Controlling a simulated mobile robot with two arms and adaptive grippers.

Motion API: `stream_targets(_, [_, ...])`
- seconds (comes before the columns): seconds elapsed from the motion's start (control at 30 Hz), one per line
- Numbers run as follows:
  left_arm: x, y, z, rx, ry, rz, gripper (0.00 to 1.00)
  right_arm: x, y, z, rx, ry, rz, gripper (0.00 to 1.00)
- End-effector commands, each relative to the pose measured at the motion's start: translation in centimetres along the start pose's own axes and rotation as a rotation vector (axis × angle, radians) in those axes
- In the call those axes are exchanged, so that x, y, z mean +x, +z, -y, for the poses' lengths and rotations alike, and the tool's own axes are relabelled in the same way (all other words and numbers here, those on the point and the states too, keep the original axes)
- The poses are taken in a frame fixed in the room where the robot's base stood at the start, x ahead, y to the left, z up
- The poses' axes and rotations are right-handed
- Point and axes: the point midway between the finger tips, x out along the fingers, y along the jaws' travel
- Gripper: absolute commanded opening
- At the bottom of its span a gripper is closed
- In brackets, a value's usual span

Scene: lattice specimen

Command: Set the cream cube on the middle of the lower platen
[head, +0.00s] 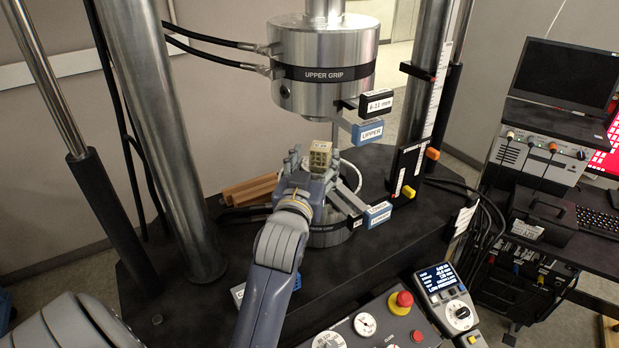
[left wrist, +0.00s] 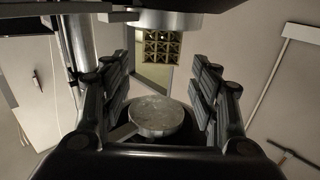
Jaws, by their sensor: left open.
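The cream lattice cube (head: 319,155) shows just above my left gripper in the head view. My left gripper (head: 314,160) is open. In the left wrist view, which appears upside down, the cube (left wrist: 161,47) is between the open fingers (left wrist: 160,85) with a gap on each side. There it meets the edge of a pale round disc, which appears to be the lower platen (left wrist: 165,20), and lies near its middle sideways. Its depth on the platen cannot be told. My gripper hides the platen in the head view. My right gripper is not in view.
The upper grip (head: 325,95) hangs above; its round underside (left wrist: 155,117) shows in the wrist view. Steel columns (head: 165,130) flank the space. The blue UPPER tag (head: 368,132) and LOWER tag (head: 378,214) stick out right. Wooden-looking bars (head: 250,190) lie left of my gripper.

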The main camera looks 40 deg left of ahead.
Motion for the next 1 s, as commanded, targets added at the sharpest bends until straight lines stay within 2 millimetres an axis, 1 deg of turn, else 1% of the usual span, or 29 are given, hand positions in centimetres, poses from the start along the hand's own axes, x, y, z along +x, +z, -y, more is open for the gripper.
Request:
stream_targets(0.03, [-1.0,0.3,0.0,-0.001,0.0,0.001,0.56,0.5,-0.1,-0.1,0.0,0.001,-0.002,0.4])
stream_targets(0.1, [-2.2,0.2,0.1,-0.002,-0.001,0.001,0.56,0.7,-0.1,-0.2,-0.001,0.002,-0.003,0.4])
stream_targets(0.2, [-3.5,0.2,0.0,-0.001,0.0,0.001,0.56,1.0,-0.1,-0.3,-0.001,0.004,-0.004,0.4])
stream_targets(0.3, [-4.4,0.1,0.0,-0.001,-0.001,0.001,0.56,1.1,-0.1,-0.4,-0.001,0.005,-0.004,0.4])
stream_targets(0.47, [-4.9,0.0,0.0,0.0,-0.001,0.001,0.56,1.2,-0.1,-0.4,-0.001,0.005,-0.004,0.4])
stream_targets(1.0, [-4.8,0.0,0.0,0.0,-0.001,0.0,0.56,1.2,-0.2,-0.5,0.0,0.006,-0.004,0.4])
